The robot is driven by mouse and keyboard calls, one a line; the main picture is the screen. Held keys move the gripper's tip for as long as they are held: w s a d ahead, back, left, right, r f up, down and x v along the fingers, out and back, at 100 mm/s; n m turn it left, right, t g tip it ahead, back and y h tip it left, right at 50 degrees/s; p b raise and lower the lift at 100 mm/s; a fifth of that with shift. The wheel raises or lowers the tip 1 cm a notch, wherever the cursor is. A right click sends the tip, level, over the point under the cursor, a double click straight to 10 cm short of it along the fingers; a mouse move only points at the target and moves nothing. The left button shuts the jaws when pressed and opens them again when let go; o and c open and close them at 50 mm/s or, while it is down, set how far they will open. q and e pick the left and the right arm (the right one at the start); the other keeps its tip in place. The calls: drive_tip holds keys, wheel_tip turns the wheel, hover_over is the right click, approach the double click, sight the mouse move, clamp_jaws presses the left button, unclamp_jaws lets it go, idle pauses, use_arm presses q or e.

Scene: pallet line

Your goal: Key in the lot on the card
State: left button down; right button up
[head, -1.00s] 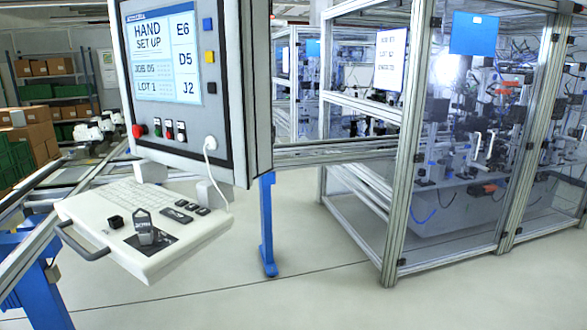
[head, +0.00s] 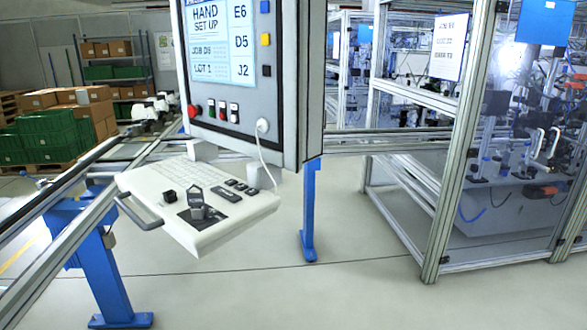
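The card (head: 450,47) is a white sheet with a few printed lines, on the glazed machine cell at the right; its text is too small to read surely. The control panel (head: 223,45) shows a screen headed HAND SET UP, with JOB D5 and LOT 1 at its left and E6, D5 and J2 down its right side. Below it a white keyboard shelf (head: 235,228) carries keys, a small black knob and a dark selector (head: 197,200). Neither of my grippers is in view.
The machine cell's aluminium frame (head: 458,150) stands at the right. A conveyor rail on blue legs (head: 106,270) runs at the left. Green crates (head: 45,135) and cardboard boxes stand behind it. The floor (head: 300,295) in front is clear.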

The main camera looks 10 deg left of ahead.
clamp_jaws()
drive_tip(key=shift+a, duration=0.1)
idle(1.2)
